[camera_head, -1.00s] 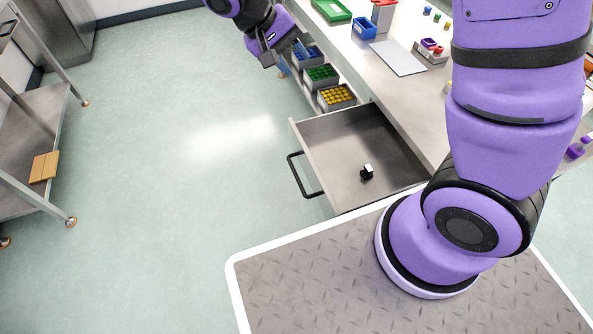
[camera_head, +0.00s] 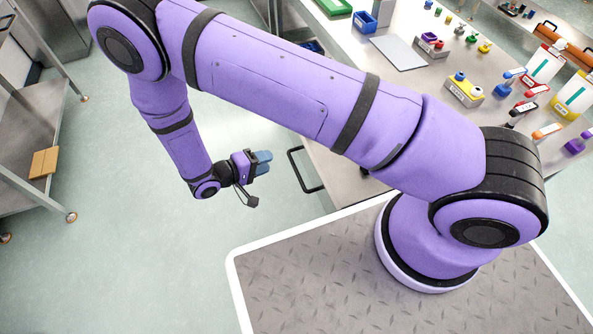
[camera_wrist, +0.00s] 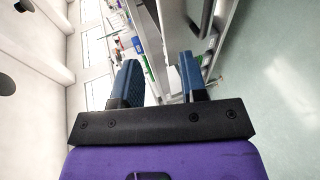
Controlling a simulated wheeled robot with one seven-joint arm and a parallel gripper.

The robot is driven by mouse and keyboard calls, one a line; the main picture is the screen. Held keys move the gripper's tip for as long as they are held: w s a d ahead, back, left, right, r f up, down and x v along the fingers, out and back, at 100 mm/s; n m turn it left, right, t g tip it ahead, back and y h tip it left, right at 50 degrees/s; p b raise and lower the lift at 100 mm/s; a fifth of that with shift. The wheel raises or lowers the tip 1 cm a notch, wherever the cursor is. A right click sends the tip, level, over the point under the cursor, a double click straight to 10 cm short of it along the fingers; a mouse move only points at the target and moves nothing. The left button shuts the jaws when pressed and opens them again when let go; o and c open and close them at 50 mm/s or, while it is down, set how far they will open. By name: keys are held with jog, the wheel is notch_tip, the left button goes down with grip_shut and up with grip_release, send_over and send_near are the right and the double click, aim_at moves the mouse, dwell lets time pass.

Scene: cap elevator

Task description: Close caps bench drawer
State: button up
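The bench drawer (camera_head: 343,178) is pulled out from the bench's left side, with its dark bar handle (camera_head: 298,172) facing left. My arm hides most of the drawer in the head view. My gripper (camera_head: 266,162) is just left of the handle, apart from it, with its blue fingers pointing right toward the drawer front. The wrist view shows the two blue fingers (camera_wrist: 160,68) spread apart with nothing between them. A dark curved bar, which looks like the handle (camera_wrist: 208,18), shows beyond the right finger.
The bench top (camera_head: 375,95) holds a blue bin (camera_head: 365,21), a grey sheet (camera_head: 398,52), a yellow block rack (camera_head: 464,90) and several bottles. A metal shelf cart (camera_head: 25,140) stands at left. The floor (camera_head: 110,270) between cart and drawer is clear.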

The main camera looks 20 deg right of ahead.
aim_at(297, 170)
jog(key=s+f+n+t, duration=0.1)
jog(key=s+f+t, duration=0.25)
jog(key=f, duration=0.55)
jog(key=shift+n+g+h, duration=0.25)
jog(key=shift+n+h, duration=0.05)
jog(key=shift+h, duration=0.1)
jog(key=x, duration=1.1)
jog(key=shift+s+d, duration=0.1)
jog(key=shift+d, duration=0.05)
grip_shut()
